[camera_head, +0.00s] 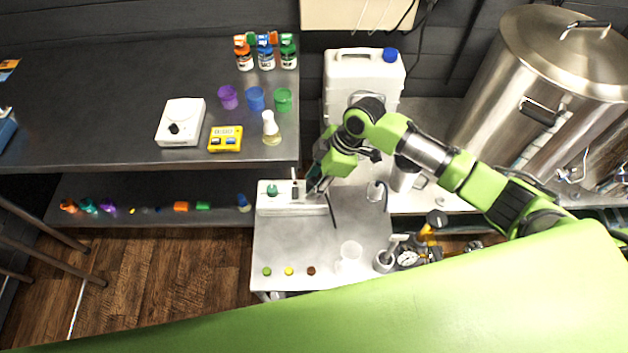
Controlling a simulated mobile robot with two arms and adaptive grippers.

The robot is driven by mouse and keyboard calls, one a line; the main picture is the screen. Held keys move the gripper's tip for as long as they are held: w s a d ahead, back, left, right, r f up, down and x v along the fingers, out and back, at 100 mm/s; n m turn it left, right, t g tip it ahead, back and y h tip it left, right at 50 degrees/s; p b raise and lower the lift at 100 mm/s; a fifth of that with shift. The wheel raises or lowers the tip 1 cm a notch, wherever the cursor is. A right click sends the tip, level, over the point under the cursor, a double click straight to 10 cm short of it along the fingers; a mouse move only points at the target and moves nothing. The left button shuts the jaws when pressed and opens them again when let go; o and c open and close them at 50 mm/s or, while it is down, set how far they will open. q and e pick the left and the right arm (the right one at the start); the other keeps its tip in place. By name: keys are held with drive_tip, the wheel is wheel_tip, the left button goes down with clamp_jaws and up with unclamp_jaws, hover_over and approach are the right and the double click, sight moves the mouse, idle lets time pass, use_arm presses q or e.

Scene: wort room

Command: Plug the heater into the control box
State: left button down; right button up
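My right arm comes in from the right, and its dark gripper (315,181) points down at the right end of a low white box or rack (283,208) on the small metal table. The fingers are small and partly hidden, so I cannot tell whether they are open or shut. A thin dark rod or cable (333,212) hangs just below the gripper; I cannot tell whether it is held. A pale box (355,14) on the back wall, possibly the control box, has dark cables beside it. I cannot make out the heater or its plug for sure. My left gripper is not in view.
A white jug (362,78) with a blue cap stands behind my arm. A large steel kettle (535,85) is at right. The dark bench (120,90) at left carries bottles, cups and a scale.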

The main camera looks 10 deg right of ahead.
drive_tip(key=p+v, duration=0.5)
drive_tip(key=v, duration=0.1)
drive_tip(key=shift+p, duration=0.3)
drive_tip(key=p, duration=0.1)
approach(315, 181)
drive_tip(key=shift+d+r, duration=0.1)
drive_tip(key=shift+r, duration=0.05)
idle(0.4)
idle(0.5)
